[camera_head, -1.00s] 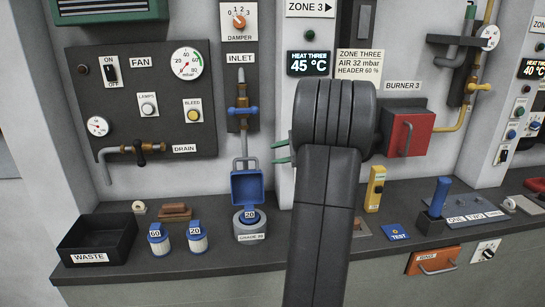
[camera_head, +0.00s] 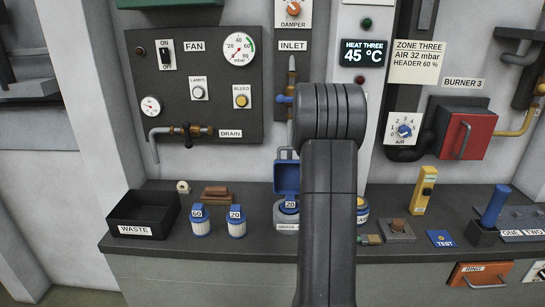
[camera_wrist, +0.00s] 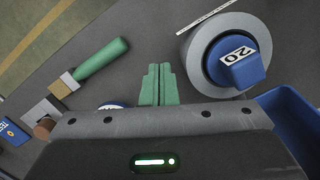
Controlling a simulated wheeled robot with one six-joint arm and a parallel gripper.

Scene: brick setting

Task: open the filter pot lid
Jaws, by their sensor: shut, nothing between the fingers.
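The filter pot (camera_head: 286,222) is a grey round pot on the counter, partly hidden by my arm in the head view. Its blue lid (camera_head: 286,178) stands upright, swung open at the back. A blue cartridge marked 20 (camera_head: 290,206) sits in the pot. In the wrist view the pot's grey rim (camera_wrist: 193,68) surrounds the blue cartridge (camera_wrist: 243,66), and part of the blue lid (camera_wrist: 292,122) shows at the lower right. My gripper (camera_wrist: 158,72) has green fingers, shut together and empty, beside the pot and apart from it. In the head view my arm hides the gripper.
A black waste bin (camera_head: 143,217) and two blue-capped cartridges, marked 60 (camera_head: 200,222) and 20 (camera_head: 236,223), stand left of the pot. A green-handled brush (camera_wrist: 100,60) lies on the counter. The wall carries the fan panel (camera_head: 190,90) and inlet pipe (camera_head: 291,75).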

